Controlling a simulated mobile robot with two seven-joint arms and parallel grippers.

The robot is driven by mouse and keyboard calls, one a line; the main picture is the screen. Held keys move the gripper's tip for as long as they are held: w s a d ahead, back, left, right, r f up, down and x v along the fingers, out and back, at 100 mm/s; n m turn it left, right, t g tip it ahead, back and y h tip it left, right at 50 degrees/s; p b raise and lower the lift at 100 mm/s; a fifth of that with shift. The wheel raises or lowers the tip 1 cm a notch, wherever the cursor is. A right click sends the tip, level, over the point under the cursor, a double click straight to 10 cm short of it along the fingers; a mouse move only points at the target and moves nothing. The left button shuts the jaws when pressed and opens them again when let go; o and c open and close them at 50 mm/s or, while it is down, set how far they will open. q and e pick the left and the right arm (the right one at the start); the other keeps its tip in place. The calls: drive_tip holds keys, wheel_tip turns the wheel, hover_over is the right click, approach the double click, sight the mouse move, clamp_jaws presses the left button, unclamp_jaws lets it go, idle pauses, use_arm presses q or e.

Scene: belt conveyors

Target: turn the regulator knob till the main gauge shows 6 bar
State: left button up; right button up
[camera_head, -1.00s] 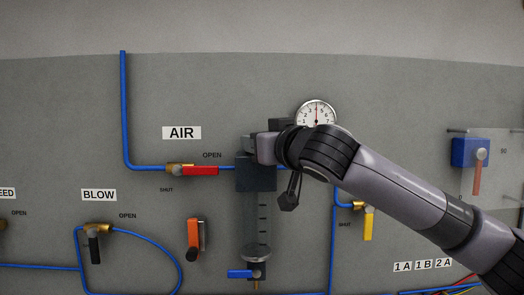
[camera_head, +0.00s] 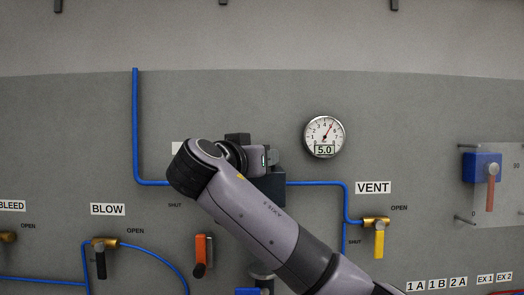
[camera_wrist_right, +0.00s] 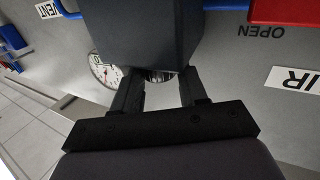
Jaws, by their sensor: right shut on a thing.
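The main gauge (camera_head: 324,137) is a round white dial right of my arm; its display reads 5.0 and its needle points up and to the right. It also shows in the right wrist view (camera_wrist_right: 104,70). The regulator is a dark block (camera_head: 282,188), partly hidden behind my arm. My right gripper (camera_head: 270,156) is at its top. In the right wrist view, the gripper's fingers are shut on the ribbed metallic regulator knob (camera_wrist_right: 160,75), mostly hidden under the dark body. My left gripper is not in view.
A blue pipe (camera_head: 315,184) runs right from the regulator to the VENT valve with a yellow handle (camera_head: 379,244). An orange handle (camera_head: 201,257) is below my arm. A blue box with a lever (camera_head: 482,166) is at the right. Wall around the gauge is clear.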

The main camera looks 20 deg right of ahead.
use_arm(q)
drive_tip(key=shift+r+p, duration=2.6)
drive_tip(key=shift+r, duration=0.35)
use_arm(e)
drive_tip(key=shift+w+a+r+m+g+h, duration=0.1)
drive_tip(key=shift+w+a+m+g+h, duration=0.1)
drive_tip(key=shift+m+g+h, duration=1)
drive_tip(key=shift+w+a+m+g+h, duration=0.1)
drive_tip(key=shift+w+m+g+h, duration=0.1)
drive_tip(key=shift+m+g+h, duration=0.95)
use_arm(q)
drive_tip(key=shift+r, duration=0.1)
use_arm(e)
drive_tip(key=shift+g+y, duration=0.25)
drive_tip(key=shift+g, duration=0.1)
drive_tip(key=o, duration=1.1)
drive_tip(key=shift+d, duration=0.1)
drive_tip(key=shift+c, duration=0.2)
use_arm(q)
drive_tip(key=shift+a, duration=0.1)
